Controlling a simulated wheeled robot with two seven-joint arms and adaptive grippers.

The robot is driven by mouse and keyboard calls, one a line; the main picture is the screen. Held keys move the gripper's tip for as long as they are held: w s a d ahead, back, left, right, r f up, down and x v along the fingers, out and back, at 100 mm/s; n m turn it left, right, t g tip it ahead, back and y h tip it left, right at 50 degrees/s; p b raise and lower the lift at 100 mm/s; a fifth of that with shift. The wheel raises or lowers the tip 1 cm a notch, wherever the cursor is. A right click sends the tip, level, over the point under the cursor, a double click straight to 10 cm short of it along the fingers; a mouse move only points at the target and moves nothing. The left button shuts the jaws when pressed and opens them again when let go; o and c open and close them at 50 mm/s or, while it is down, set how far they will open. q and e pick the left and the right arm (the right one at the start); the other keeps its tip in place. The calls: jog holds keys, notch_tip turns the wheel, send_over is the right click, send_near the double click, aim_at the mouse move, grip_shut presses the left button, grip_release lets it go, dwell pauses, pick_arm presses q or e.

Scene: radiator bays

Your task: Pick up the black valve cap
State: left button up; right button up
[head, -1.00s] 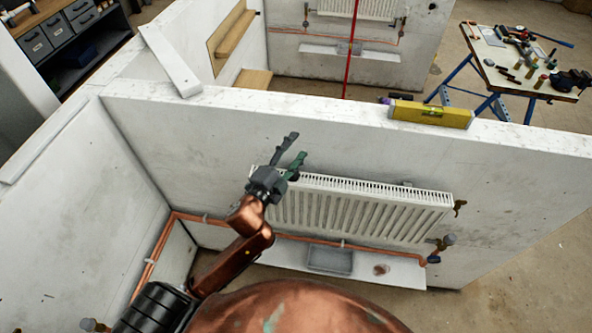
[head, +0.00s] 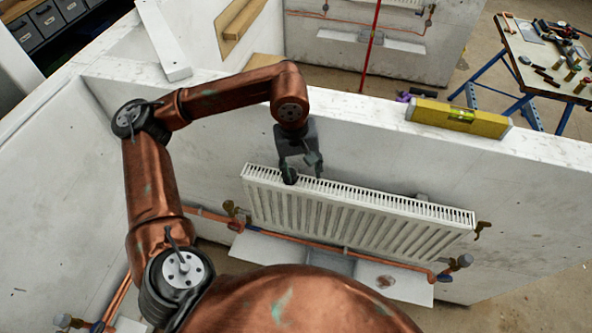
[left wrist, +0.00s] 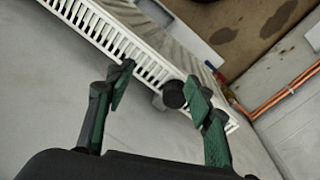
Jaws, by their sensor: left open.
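The black valve cap (left wrist: 173,94) is a small dark round piece at the top edge of the white radiator (left wrist: 104,34) in the left wrist view. In the head view the cap (head: 290,177) shows as a dark spot at the left part of the radiator's top (head: 350,222), partly hidden by a finger. My left gripper (head: 302,166) is open and points down over it. In the left wrist view the cap appears between the green-padded fingers (left wrist: 158,76), close to the right one. I cannot tell whether that finger touches it. My right gripper is not in view.
The white partition wall (head: 350,135) stands close behind the radiator. A yellow spirit level (head: 460,118) lies on its top, with a white strip (head: 163,45) further left. Copper pipe (head: 300,243) and valves run below the radiator. A workbench with tools (head: 550,55) stands at the back right.

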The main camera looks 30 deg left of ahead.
pick_arm(q)
jog(key=a, duration=0.1)
jog(key=a+y, duration=0.1)
jog(key=a, duration=0.1)
jog(key=w+a+r+y, duration=0.1)
jog(key=shift+a+r, duration=0.1)
jog(key=shift+a, duration=0.2)
jog(key=shift+w+a+f, duration=0.15)
jog(key=shift+a+f, duration=0.05)
jog(key=shift+f, duration=0.1)
jog(key=shift+w+f, duration=0.1)
jog(key=shift+f, duration=0.75)
notch_tip(320, 180, down, 4)
jog(key=shift+w+f+p, duration=0.15)
jog(key=shift+f+p, duration=0.05)
jog(key=shift+p, duration=0.85)
jog(key=shift+w+a+f, duration=0.1)
jog(key=shift+f, duration=0.3)
jog(key=c, duration=0.8)
jog(key=shift+c, duration=0.7)
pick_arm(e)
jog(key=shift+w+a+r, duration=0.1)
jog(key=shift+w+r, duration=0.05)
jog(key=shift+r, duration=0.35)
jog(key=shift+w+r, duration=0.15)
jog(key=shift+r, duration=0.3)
